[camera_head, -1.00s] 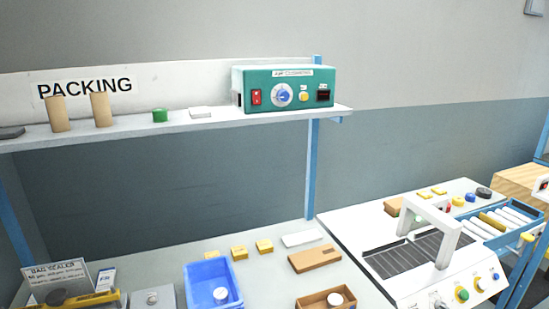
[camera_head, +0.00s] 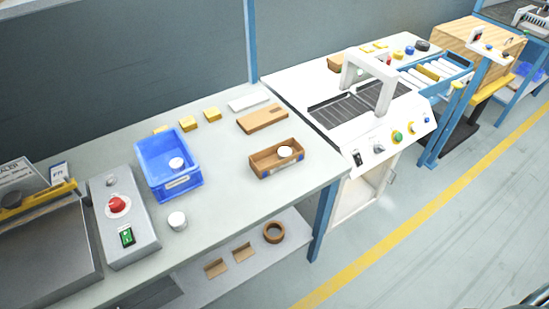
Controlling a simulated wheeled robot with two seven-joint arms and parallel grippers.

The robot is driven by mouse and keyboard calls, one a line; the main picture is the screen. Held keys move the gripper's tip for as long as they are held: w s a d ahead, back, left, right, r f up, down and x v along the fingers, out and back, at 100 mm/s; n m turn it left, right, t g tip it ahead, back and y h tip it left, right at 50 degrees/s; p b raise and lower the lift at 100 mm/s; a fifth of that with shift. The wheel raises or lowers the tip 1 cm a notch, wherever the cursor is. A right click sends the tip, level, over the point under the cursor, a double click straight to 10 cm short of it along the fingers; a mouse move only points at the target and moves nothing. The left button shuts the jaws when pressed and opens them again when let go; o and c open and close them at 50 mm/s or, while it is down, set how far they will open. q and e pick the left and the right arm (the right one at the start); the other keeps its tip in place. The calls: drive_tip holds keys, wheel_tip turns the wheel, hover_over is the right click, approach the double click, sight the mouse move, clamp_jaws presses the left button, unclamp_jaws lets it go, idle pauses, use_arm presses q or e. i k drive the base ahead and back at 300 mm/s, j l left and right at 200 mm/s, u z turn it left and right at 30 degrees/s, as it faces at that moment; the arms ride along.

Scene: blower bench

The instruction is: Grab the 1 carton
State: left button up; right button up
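An open brown carton (camera_head: 264,167) stands near the front right of the bench, with a round white item (camera_head: 285,152) inside it. A flat, closed-looking brown carton (camera_head: 262,118) lies just behind it. Another small brown box (camera_head: 335,62) sits at the back of the white machine, partly hidden. I cannot tell from the picture which of these the task means. Neither of my grippers is in view.
A blue bin (camera_head: 170,182) holds a round white item. A grey control box (camera_head: 126,232), a white cylinder (camera_head: 177,221) and several yellow blocks (camera_head: 191,123) share the bench. The white machine (camera_head: 385,140) stands to the right. Bench around the open carton is clear.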

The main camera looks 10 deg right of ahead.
sight(265, 162)
drive_tip(key=i+l+u, duration=0.15)
drive_tip(key=l+u, duration=0.2)
drive_tip(key=l, duration=1.05)
drive_tip(key=l+u, duration=0.4)
drive_tip(key=l, duration=0.95)
drive_tip(key=k, duration=0.05)
